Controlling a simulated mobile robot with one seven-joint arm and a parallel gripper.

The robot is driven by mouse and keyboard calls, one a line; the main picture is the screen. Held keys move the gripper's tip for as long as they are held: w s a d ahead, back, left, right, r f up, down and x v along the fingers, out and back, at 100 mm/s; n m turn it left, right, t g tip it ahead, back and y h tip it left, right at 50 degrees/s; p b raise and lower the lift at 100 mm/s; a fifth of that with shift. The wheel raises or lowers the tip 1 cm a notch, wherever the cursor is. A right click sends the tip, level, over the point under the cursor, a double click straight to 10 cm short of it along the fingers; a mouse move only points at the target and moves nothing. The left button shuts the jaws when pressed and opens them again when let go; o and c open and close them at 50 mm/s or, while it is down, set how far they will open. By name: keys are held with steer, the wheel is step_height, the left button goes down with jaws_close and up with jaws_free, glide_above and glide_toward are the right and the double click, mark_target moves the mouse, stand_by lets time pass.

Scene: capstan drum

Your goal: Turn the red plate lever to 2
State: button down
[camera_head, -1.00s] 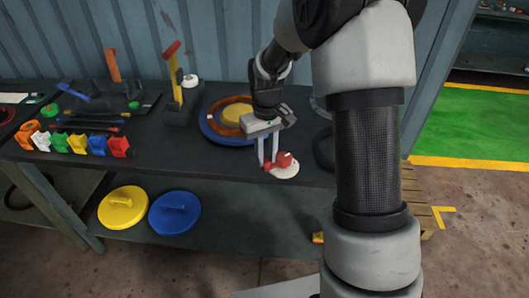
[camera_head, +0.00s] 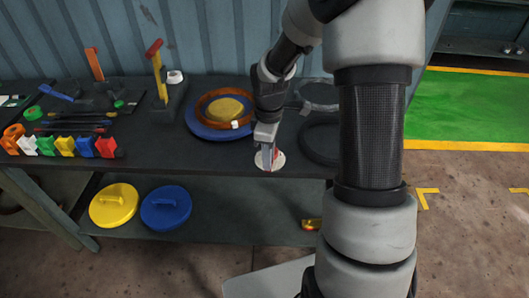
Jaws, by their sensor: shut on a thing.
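The red lever (camera_head: 274,157) sits on a round white plate (camera_head: 279,165) at the front edge of the dark bench. My gripper (camera_head: 267,160) points down over the plate, with its fingers shut on the red lever. The fingers hide most of the lever, and only a narrow red strip shows beside them. I cannot read any numbers on the plate, so the lever's setting cannot be told.
Behind the plate lie a blue ring (camera_head: 197,128) and a brown ring (camera_head: 206,101) around a yellow disc (camera_head: 226,107). A black ring (camera_head: 312,151) lies close to the right. Several coloured blocks (camera_head: 66,146) line the left front edge.

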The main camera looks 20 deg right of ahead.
steer(key=shift+d+n, duration=0.2)
steer(key=shift+n, duration=0.3)
steer(key=c, duration=1.5)
jaws_free()
steer(key=shift+c, duration=0.2)
step_height(320, 180, up, 18)
steer(key=p, duration=0.2)
steer(key=shift+f, duration=0.25)
